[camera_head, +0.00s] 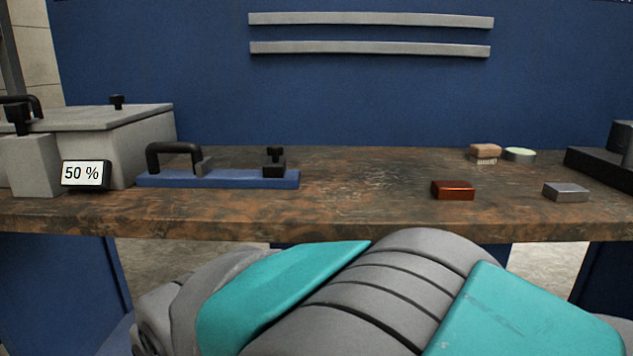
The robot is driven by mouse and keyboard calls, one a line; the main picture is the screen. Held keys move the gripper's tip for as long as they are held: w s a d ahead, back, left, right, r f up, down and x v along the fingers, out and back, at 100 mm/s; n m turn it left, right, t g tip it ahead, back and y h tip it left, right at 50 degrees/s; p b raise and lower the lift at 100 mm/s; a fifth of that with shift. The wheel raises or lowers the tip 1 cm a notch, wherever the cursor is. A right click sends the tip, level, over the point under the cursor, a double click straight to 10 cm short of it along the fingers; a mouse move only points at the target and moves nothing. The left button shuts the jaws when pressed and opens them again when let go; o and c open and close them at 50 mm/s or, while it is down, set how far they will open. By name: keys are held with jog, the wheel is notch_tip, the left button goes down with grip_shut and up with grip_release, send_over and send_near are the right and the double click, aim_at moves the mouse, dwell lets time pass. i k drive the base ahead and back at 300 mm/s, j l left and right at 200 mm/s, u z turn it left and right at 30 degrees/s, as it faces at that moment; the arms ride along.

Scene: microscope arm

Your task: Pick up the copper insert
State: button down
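The copper insert (453,190) is a small, shiny reddish-brown block. It lies flat on the worn brown workbench (350,215), right of the middle and near the front edge. Nothing touches it. My arm fills the bottom of the head view, below and in front of the bench, with grey and teal links. My gripper is not in the picture, so its state and its distance from the insert are hidden.
A silver block (566,192) lies right of the insert. Behind are a brush (485,153) and a round tin (520,155). A blue plate with black clamps (220,179) and a grey box with a display (86,174) stand left. The bench middle is clear.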

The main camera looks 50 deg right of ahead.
aim_at(442, 190)
jog(key=z, duration=2.2)
jog(key=j+z, duration=0.2)
jog(key=k+j, duration=0.05)
